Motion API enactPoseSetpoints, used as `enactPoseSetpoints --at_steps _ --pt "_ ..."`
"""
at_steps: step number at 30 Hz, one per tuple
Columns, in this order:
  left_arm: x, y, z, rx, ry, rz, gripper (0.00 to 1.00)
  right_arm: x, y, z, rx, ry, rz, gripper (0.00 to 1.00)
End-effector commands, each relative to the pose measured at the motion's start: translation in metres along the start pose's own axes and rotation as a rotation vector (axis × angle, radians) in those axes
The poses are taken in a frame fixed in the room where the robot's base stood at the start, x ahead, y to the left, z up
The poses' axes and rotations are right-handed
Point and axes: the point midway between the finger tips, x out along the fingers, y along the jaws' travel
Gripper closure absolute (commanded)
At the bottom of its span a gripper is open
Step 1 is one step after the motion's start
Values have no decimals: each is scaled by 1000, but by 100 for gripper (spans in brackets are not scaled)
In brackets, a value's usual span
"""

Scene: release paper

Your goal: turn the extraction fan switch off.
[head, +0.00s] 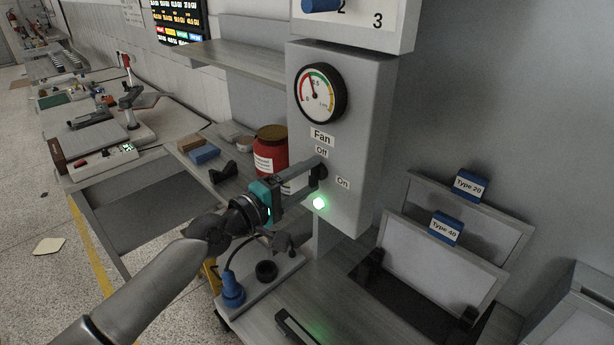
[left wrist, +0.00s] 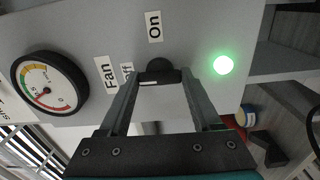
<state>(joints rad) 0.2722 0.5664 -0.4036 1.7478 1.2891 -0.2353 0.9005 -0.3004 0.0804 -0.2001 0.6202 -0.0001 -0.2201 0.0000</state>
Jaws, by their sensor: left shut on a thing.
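The fan switch is a black knob (left wrist: 158,68) on the front of a grey wall box (head: 352,120), between the "Off" label (head: 321,152) and the "On" label (head: 343,183). My left gripper (head: 316,174) reaches it from the left and is shut on the knob. In the left wrist view its two fingers (left wrist: 160,84) stand on either side of the knob. In the head view the fingers hide much of the knob, and I cannot tell where it points. A green lamp (head: 319,203) below the switch is lit. My right gripper is in neither view.
A round gauge (head: 320,93) sits above the switch. A red jar (head: 270,150) stands behind my left gripper. A small bench device with a blue plug (head: 231,288) is below. Framed panels tagged "Type 20" (head: 469,185) and "Type 40" (head: 445,228) stand to the right.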

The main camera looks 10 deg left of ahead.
Motion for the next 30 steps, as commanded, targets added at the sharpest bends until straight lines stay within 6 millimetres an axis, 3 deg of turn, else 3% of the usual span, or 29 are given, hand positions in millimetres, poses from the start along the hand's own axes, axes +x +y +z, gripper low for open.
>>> enactPoseSetpoints --at_steps 18,19,27,30 --pt "0 0 0 -49 0 0 91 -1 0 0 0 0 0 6" --pt "0 0 0 -49 0 0 34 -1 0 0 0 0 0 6" --pt "0 0 0 -45 0 0 5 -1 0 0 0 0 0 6" --pt "0 0 0 -44 0 0 5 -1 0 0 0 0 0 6"
